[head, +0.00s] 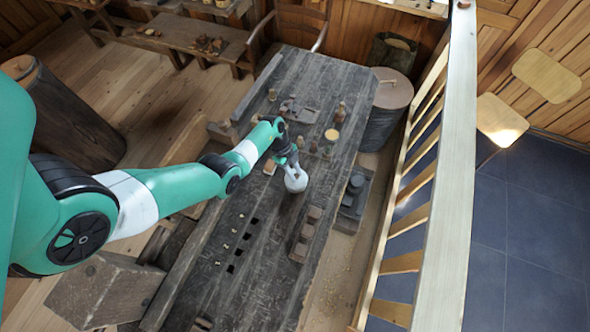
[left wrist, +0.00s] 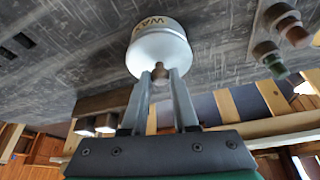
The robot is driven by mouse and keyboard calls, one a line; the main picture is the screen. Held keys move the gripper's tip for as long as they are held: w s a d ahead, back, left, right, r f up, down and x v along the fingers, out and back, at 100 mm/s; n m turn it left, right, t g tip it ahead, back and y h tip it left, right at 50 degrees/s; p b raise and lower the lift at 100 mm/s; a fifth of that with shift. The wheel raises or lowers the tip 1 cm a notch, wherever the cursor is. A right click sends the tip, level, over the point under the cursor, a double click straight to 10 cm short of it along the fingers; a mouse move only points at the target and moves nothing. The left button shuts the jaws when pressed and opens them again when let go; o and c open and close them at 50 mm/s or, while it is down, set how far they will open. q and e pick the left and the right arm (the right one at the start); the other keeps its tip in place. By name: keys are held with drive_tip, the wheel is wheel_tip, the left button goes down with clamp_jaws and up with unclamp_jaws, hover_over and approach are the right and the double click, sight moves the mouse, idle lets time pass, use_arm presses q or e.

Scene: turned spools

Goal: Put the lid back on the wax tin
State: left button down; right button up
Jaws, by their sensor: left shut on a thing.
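The wax tin (left wrist: 150,24) is a white, round tin with WAX lettered on its side, in the left wrist view. Its pale metal lid (left wrist: 148,55) faces me and has a brown knob (left wrist: 160,74). My left gripper (left wrist: 161,84) is shut on the knob, one finger on each side. The lid looks to be at the tin's top; I cannot tell whether it is fully seated. In the head view the white tin and lid (head: 296,184) show at the tip of my left gripper (head: 287,164), over the dark workbench (head: 270,215). My right gripper is not in view.
Turned wooden pieces (head: 339,112) stand farther up the bench, near a small tan disc (head: 332,134). Square holes and small pegs (head: 238,245) are to the lower left. A railing (head: 440,200) runs beyond the right edge.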

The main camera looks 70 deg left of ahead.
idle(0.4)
use_arm(q)
drive_tip(key=shift+c, duration=0.6)
unclamp_jaws()
drive_tip(key=shift+r, duration=0.1)
wheel_tip(320, 180, up, 7)
drive_tip(key=p, duration=0.7)
drive_tip(key=shift+p, duration=0.35)
clamp_jaws()
